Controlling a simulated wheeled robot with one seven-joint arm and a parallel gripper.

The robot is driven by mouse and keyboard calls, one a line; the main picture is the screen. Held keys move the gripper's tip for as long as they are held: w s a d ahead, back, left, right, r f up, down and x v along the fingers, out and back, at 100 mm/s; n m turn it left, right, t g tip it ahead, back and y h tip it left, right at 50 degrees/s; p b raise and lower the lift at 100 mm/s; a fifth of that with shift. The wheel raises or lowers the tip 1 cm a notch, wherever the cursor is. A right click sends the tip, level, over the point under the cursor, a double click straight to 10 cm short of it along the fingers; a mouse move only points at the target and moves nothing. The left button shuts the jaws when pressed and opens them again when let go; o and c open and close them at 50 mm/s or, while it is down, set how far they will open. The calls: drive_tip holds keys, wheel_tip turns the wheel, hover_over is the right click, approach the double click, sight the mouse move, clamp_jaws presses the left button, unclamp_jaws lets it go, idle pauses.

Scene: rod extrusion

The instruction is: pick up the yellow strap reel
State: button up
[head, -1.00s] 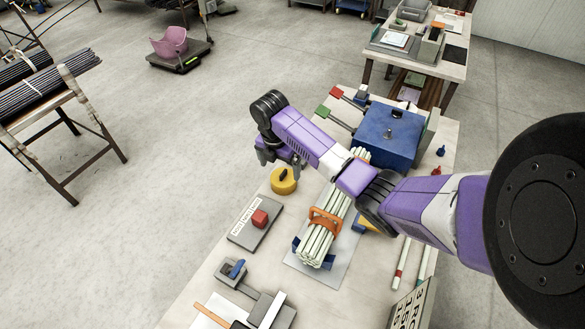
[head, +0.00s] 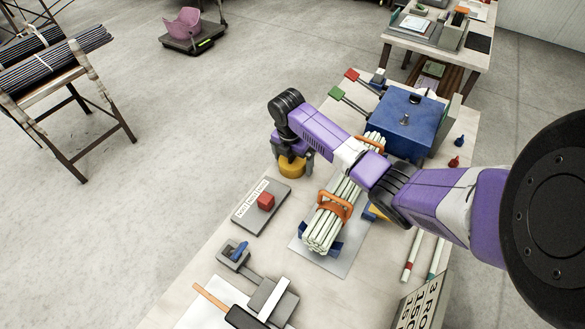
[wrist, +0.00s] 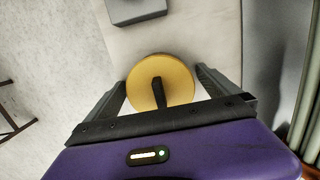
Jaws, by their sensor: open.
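The yellow strap reel (head: 292,168) stands near the left edge of the workbench, partly hidden under my gripper in the head view. In the wrist view the round yellow reel (wrist: 160,80), with a dark handle or knob at its middle, lies between my two fingers. My gripper (wrist: 162,88) is open, with one finger on each side of the reel and a gap showing beside it. In the head view my gripper (head: 292,162) is low over the reel. I cannot tell whether the fingers touch it.
A grey block with a red button (head: 265,201) sits nearer on the bench. A bundle of pale rods with orange straps (head: 335,208) lies to the right, with a blue box (head: 405,122) behind. Open floor lies left of the bench.

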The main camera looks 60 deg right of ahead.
drive_tip(key=c, duration=1.6)
drive_tip(key=shift+r, duration=0.15)
